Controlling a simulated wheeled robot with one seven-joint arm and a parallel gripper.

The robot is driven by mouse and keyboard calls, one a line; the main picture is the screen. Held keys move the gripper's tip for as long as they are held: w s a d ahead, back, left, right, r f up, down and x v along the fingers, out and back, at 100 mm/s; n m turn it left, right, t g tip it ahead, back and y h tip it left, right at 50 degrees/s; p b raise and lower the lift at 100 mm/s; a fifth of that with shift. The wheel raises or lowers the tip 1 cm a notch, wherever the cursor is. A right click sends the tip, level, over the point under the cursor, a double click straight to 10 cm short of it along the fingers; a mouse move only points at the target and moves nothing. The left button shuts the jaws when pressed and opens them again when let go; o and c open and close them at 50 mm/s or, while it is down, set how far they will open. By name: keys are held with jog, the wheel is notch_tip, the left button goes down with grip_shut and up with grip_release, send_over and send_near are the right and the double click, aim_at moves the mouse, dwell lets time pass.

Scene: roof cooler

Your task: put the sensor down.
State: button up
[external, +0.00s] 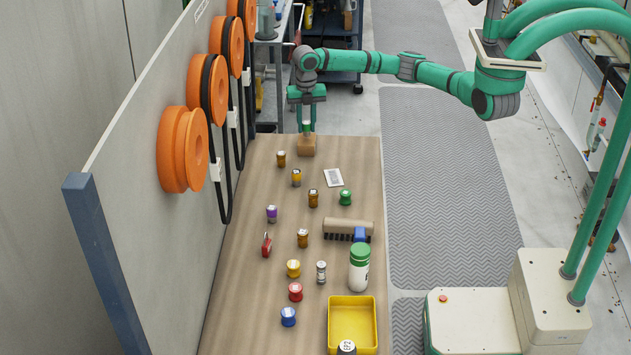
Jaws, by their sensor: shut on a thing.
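My gripper (307,122) points down at the far end of the wooden table. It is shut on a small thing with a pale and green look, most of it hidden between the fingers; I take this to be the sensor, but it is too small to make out. Directly below is a brown block (307,146) on the table. I cannot tell whether the held thing touches the block's top or hangs just above it.
Several small capped jars, such as a green one (345,197) and a red one (295,291), stand over the table (225,310). A panel with orange reels (183,150) borders the left.

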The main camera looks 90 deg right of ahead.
aim_at(307, 122)
jog(key=shift+f, duration=0.65)
jog(key=o, duration=1.1)
jog(key=shift+f, duration=0.1)
notch_tip(307, 122, up, 12)
jog(key=shift+r, duration=0.15)
